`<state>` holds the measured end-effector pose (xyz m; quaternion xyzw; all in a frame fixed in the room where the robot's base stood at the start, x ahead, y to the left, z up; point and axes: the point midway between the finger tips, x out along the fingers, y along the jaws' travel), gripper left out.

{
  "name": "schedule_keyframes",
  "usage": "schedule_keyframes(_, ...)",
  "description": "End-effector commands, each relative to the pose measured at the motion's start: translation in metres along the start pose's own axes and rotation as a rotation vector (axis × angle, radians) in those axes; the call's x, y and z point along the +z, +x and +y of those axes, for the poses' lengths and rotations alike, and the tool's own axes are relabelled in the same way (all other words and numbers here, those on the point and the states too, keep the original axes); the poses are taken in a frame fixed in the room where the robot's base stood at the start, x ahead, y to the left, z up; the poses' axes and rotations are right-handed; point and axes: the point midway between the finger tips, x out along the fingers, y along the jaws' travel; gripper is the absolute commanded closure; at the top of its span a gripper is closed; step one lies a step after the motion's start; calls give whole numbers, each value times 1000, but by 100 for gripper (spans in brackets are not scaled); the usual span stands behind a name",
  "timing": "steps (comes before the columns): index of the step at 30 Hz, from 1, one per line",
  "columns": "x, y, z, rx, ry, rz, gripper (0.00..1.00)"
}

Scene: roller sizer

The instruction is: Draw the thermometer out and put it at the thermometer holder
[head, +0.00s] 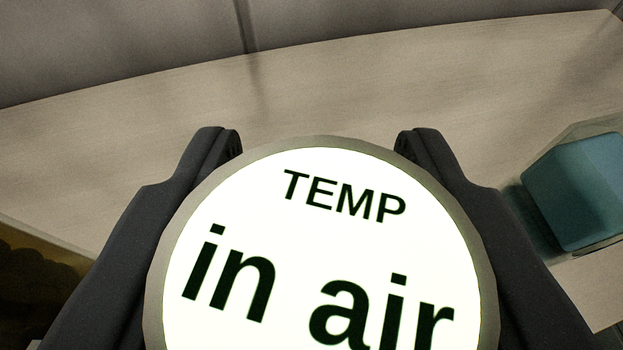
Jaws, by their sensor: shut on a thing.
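The thermometer (320,250) shows as a large round white dial with a grey rim, close to the camera at the bottom centre. Its face reads "TEMP" and "in air", tilted slightly clockwise. My gripper (319,143) is shut on the thermometer, with one dark finger on each side of the dial. The lower edge of the dial is cut off by the frame. Any stem is hidden behind the dial. I see no thermometer holder that I can make out.
A pale wood-grain surface (330,95) runs across behind the dial and is bare there. A grey panelled wall (120,40) stands behind it. A teal block (580,190) in a clear-looking box is at the right. A dark brownish area (40,275) lies at the lower left.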

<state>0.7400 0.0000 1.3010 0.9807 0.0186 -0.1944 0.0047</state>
Motion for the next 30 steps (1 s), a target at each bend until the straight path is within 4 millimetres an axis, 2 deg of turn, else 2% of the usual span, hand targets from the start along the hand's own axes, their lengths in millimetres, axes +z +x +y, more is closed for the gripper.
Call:
schedule_keyframes(3, 12, 5, 1, 1, 1, 0, 86)
schedule_keyframes(8, 18, 7, 1, 1, 2, 0, 86)
schedule_keyframes(30, 18, 7, 2, 2, 1, 1, 86)
